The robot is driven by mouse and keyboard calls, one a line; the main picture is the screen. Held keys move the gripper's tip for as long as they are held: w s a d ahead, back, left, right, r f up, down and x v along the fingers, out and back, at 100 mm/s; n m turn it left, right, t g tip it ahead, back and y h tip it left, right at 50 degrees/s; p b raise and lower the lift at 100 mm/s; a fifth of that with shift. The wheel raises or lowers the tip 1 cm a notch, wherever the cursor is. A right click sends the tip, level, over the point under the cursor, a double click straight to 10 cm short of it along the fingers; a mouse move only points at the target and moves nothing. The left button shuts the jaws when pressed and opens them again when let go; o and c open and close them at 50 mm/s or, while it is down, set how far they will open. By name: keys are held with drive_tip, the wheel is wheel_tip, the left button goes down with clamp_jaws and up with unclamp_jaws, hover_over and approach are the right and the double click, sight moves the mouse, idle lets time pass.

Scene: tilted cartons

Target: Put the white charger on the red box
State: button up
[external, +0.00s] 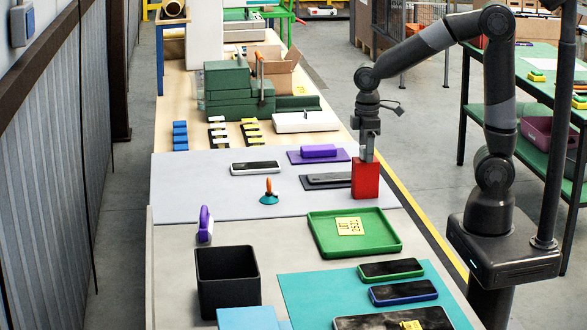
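The red box (366,179) stands upright on the grey mat near the right edge of the bench. My gripper (367,155) points straight down at it, with its fingertips at the box's top. From this side I cannot tell whether the fingers are open or shut, or whether they touch or hold the box. I cannot clearly pick out a white charger; it may be hidden by the fingers. A white-faced phone-like device (255,168) lies flat on the grey mat, left of the box.
A dark flat device (327,181) lies close left of the box, and a purple block (318,151) behind it. A green tray (325,238) and a black bin (227,278) stand in front. A small orange-and-teal item (269,193) stands mid-mat. The mat's left part is clear.

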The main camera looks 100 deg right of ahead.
wheel_tip(320, 180, up, 11)
drive_tip(key=s+a+t, duration=0.2)
drive_tip(key=s+a, duration=0.3)
drive_tip(key=a, duration=0.2)
drive_tip(key=s+a+f+t, duration=0.1)
drive_tip(key=s+a+t, duration=0.2)
drive_tip(key=s+a, duration=0.2)
drive_tip(key=shift+a+t, duration=0.3)
drive_tip(key=shift+a, duration=1.2)
drive_tip(key=shift+f, duration=0.1)
